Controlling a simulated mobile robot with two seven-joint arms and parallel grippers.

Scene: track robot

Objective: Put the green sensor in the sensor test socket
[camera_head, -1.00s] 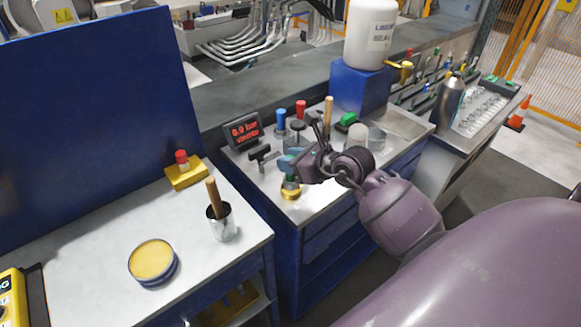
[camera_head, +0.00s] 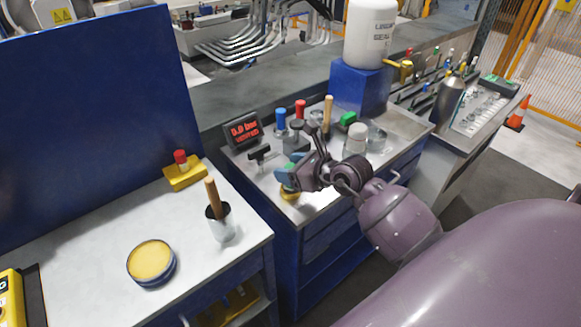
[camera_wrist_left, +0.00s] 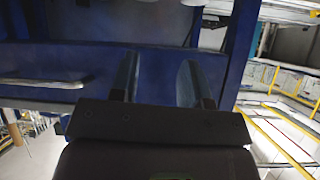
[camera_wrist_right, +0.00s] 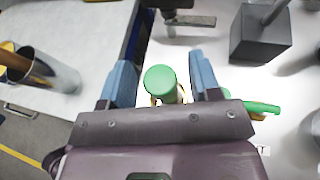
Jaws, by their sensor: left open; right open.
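The green sensor (camera_wrist_right: 160,82) stands upright on the right-hand bench, its round green top seen from above in the right wrist view. My right gripper (camera_wrist_right: 162,80) is open, with one blue finger on each side of the green top; I cannot tell whether they touch it. In the head view my right gripper (camera_head: 286,172) hides most of the sensor, and a brass-coloured base (camera_head: 290,194) shows below it. I cannot tell which fixture is the test socket. My left gripper (camera_wrist_left: 158,80) is open and empty in the left wrist view, facing blue furniture.
A pressure display (camera_head: 244,130), a black T-handle (camera_head: 260,154) and blue (camera_head: 281,118) and red (camera_head: 300,108) topped parts stand behind my right gripper. The left table holds a yellow block (camera_head: 184,177) with a red-topped part, a metal cup (camera_head: 222,226) and a yellow-topped tin (camera_head: 151,262).

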